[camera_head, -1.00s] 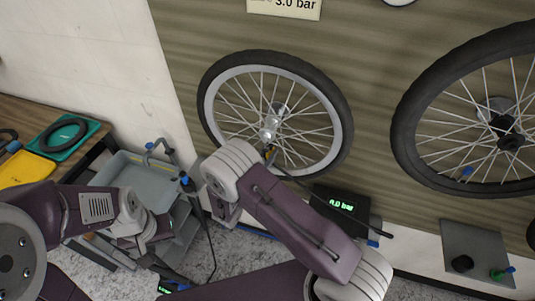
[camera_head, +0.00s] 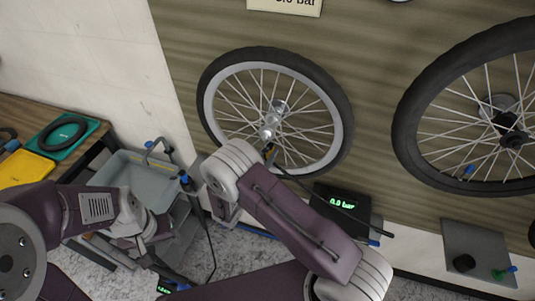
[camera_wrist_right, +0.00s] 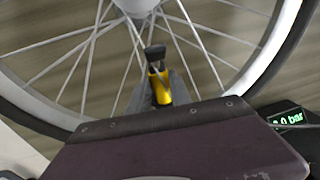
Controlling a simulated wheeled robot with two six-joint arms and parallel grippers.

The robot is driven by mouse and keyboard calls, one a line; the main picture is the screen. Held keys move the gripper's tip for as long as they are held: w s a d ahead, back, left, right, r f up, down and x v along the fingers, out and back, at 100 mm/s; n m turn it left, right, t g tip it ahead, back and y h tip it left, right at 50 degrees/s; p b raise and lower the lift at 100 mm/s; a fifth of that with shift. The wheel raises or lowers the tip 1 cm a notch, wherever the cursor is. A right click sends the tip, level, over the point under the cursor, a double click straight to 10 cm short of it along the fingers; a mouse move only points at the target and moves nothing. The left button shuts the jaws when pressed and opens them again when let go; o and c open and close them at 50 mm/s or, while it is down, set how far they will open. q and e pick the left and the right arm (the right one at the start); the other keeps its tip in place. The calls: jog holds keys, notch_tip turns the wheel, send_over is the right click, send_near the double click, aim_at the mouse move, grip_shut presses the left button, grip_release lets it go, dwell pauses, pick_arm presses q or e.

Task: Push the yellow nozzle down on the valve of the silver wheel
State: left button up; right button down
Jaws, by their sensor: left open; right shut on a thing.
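The silver wheel (camera_head: 208,104) with its black tyre hangs on the wood-grained wall, and its silver rim (camera_wrist_right: 268,52) and spokes show in the right wrist view. My right gripper (camera_wrist_right: 155,88) is shut on the yellow nozzle (camera_wrist_right: 160,86), which has a black lever or cap on top and lies in front of the spokes, below the hub. In the head view my right arm largely hides the nozzle and that gripper. The valve is hidden, so I cannot tell how far the nozzle is on it. My left gripper (camera_head: 140,247) is open and empty at the lower left.
A black gauge box with a green display (camera_head: 342,203) is under the wheel; its digits are blurred. A black-hubbed wheel (camera_head: 404,125) hangs at the right. A grey tray (camera_head: 150,182) and a bench with a yellow tray (camera_head: 25,168) are at the left.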

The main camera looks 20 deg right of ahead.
dwell(0.4)
jog(key=c, duration=1.1)
grip_release()
jog(key=shift+o, duration=0.5)
jog(key=v, duration=1)
jog(key=shift+f, duration=0.1)
